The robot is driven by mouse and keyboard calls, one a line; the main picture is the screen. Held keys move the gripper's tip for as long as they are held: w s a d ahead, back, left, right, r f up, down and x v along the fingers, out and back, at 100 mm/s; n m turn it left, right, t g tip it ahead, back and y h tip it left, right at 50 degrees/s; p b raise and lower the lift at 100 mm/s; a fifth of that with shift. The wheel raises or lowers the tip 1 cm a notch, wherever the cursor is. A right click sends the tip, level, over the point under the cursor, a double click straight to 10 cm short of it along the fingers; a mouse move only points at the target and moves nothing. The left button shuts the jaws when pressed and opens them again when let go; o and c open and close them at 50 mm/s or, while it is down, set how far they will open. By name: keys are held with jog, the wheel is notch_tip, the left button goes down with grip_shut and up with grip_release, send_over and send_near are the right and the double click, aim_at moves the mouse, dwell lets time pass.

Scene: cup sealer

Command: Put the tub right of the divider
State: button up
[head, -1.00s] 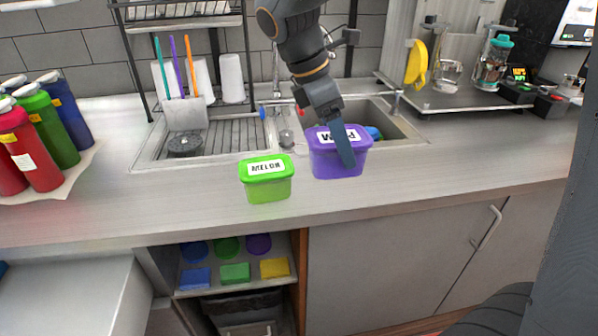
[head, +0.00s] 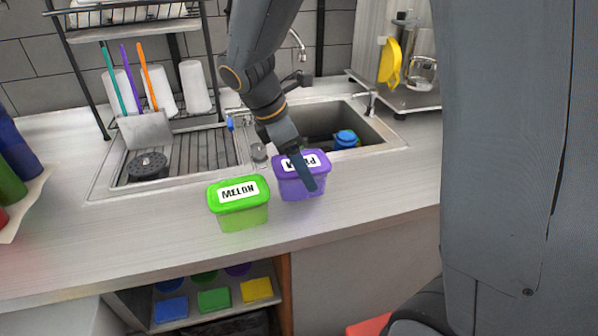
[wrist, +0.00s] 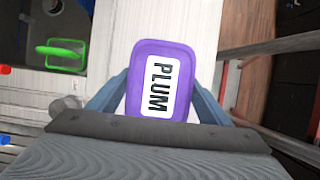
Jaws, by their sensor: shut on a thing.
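A purple tub (head: 301,187) with a white label sits between the fingers of my gripper (head: 308,183). In the wrist view the tub (wrist: 146,48) reads PLUM, and my gripper (wrist: 160,100) is shut on its two sides. A green tub (head: 243,218) labelled MELON stands on the counter just left of the purple tub. I cannot tell whether the purple tub touches the counter. Nothing shows clearly as a divider; a narrow strip separates the sink's ribbed drainer from its basin.
Behind the tubs lies a sink with a drainer (head: 192,158) on the left and a basin with a blue object (head: 346,138) on the right. The grey counter (head: 130,245) is clear at front left. An open shelf below holds coloured blocks (head: 214,300).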

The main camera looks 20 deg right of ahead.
jog(key=shift+f, duration=1)
jog(key=shift+f, duration=0.15)
jog(key=o, duration=1.4)
